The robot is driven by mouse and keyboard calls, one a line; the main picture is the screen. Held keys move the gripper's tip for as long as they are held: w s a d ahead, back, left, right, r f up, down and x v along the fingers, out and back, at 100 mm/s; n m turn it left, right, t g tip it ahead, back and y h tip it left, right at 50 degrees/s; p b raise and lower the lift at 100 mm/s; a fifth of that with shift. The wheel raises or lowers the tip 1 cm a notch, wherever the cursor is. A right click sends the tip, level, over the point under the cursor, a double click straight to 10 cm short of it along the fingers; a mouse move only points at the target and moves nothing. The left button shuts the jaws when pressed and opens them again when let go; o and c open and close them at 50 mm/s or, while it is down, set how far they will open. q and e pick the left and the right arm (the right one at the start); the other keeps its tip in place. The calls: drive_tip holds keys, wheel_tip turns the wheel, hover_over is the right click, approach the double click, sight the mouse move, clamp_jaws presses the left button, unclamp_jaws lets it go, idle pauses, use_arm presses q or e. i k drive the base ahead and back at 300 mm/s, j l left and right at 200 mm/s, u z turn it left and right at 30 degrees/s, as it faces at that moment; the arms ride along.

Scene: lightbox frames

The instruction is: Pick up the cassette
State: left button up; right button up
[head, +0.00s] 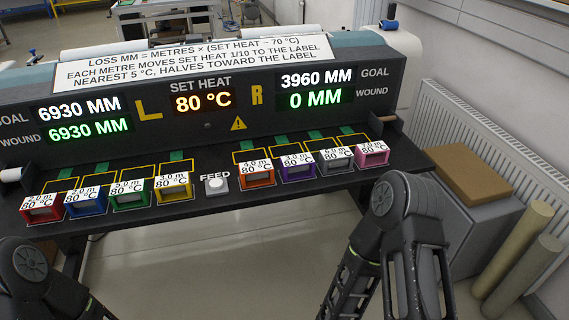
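Several coloured cassettes stand in a row along the machine's front shelf. On the left are red (41,210), blue (86,203), green (130,196) and yellow (174,189) ones; on the right are orange (257,174), purple (297,166), grey (337,160) and pink (372,155) ones. Each has a white label reading 80 °C and a length in metres; the green reads 5.0 m and the orange 4.0 m. The task does not say which cassette. My arms enter at the bottom left and bottom right; neither gripper's fingertips show.
A white FEED button (217,184) sits between the groups. The left display (80,108) shows goal 6930 and wound 6930 MM; the right display (316,88) shows goal 3960 and wound 0 MM. SET HEAT (204,101) reads 80 °C. A grey cabinet (470,225) stands right.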

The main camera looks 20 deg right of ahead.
sight(258, 173)
drive_tip(key=l+u, duration=0.1)
drive_tip(key=u, duration=0.3)
drive_tip(key=l+u, duration=0.1)
drive_tip(key=u, duration=0.3)
drive_tip(key=l+u, duration=0.15)
drive_tip(key=u, duration=0.25)
drive_tip(key=l+u, duration=0.1)
drive_tip(key=u, duration=0.3)
drive_tip(key=k+l+u, duration=0.3)
drive_tip(key=l, duration=0.2)
drive_tip(key=k+l+u, duration=0.25)
drive_tip(key=l, duration=0.3)
drive_tip(key=k+l+u, duration=0.3)
drive_tip(key=l, duration=0.15)
drive_tip(key=k+l, duration=0.2)
drive_tip(key=l, duration=0.2)
